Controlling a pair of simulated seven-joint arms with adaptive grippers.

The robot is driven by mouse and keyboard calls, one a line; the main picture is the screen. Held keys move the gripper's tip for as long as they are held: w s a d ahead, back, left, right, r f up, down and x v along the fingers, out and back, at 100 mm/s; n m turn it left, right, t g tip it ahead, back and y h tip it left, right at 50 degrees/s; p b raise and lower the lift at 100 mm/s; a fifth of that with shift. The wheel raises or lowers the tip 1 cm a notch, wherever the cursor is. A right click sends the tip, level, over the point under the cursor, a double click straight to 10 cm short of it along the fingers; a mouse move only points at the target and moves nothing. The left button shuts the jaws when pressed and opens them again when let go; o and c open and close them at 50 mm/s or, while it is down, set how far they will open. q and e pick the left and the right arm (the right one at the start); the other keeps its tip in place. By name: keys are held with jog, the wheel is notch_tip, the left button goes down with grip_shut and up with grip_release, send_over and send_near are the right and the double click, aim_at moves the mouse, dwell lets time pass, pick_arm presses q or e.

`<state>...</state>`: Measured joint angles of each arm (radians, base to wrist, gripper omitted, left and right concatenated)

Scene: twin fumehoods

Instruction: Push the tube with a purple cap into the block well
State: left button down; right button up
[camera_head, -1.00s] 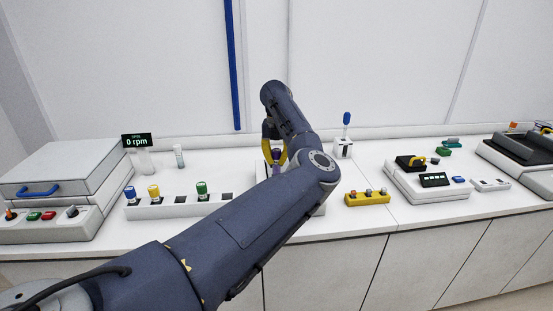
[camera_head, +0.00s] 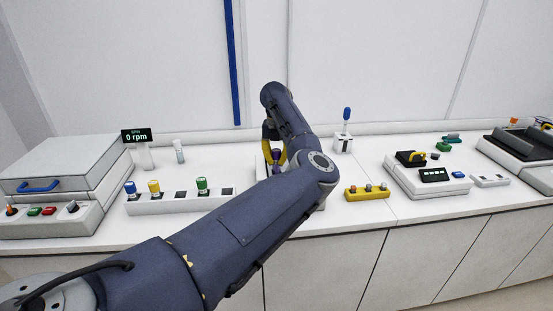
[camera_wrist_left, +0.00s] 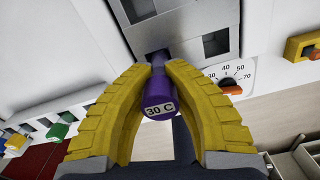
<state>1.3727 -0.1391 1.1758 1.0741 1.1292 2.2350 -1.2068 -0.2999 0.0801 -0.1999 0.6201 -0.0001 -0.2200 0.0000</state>
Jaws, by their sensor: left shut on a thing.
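The purple-capped tube (camera_wrist_left: 158,98) is between the yellow fingers of my left gripper (camera_wrist_left: 158,70) in the left wrist view. The gripper is shut on it. The cap face reads "30 C". The tube's far end is at a square well of the grey block (camera_wrist_left: 165,22); how deep it sits cannot be told. In the head view, my left gripper (camera_head: 274,158) is over the block (camera_head: 259,172), with the purple cap (camera_head: 277,155) between its fingers. My arm hides most of the block there. My right gripper is not in view.
A white rack (camera_head: 165,206) with blue, yellow and green-capped tubes stands to the left. A temperature dial (camera_wrist_left: 232,75) is beside the wells. A yellow button box (camera_head: 367,193) and a white device (camera_head: 430,188) are to the right. A stand with a blue-topped item (camera_head: 346,115) is behind.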

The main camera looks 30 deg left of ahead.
aim_at(276, 167)
pick_arm(q)
jog(key=shift+f, duration=1.75)
jog(key=c, duration=1.4)
grip_release()
notch_tip(276, 167, up, 12)
jog(key=shift+f, duration=0.1)
